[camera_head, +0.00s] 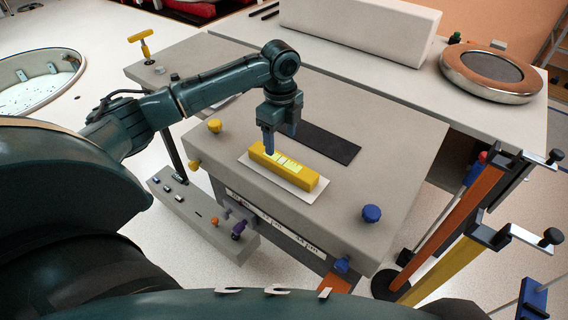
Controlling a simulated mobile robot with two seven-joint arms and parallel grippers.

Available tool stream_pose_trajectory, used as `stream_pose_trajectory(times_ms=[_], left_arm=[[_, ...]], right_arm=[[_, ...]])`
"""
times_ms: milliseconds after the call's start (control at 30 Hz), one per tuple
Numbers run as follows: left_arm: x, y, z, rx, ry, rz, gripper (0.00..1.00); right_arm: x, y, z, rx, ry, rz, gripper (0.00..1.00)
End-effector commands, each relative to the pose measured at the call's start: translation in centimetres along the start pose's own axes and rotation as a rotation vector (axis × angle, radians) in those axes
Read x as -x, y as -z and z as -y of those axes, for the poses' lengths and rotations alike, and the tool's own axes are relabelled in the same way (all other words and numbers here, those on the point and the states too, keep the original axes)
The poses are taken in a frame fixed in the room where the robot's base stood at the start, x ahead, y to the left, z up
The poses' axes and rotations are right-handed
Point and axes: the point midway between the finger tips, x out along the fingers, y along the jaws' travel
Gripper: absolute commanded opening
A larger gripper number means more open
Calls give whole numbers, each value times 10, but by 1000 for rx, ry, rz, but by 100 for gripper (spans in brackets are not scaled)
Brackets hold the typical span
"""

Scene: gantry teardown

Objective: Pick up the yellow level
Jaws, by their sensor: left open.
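The yellow level (298,174), a yellow bar with pale vial windows, lies on a white plate (257,176) on the grey bench top. My left gripper (279,142) points down over the left end of the level. Its fingertips are at or just above the level's top, and I cannot tell whether they touch it. The left gripper is open. My right gripper does not show.
A dark flat strip (331,146) lies behind the level. Yellow (214,126) and blue (371,213) knobs stand on the bench top. A round metal-rimmed disc (491,72) and a long pale block (360,28) are at the back. Orange and yellow clamp bars (446,262) stand at the right.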

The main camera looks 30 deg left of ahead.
Motion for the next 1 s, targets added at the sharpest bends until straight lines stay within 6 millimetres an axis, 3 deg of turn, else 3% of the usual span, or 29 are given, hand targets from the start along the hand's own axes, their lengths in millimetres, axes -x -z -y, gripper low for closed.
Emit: stream_pose_trajectory(times_ms=[100,367,633,933,1000], left_arm=[[-19,0,0,1,-2,0,65],[-38,2,-2,1,0,0,65],[-77,7,-6,1,0,0,65],[-82,6,-5,0,3,1,65],[-82,6,-5,0,3,1,61]], right_arm=[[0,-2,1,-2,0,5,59],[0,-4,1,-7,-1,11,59],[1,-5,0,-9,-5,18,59],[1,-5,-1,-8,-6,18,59],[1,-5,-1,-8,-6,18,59]])
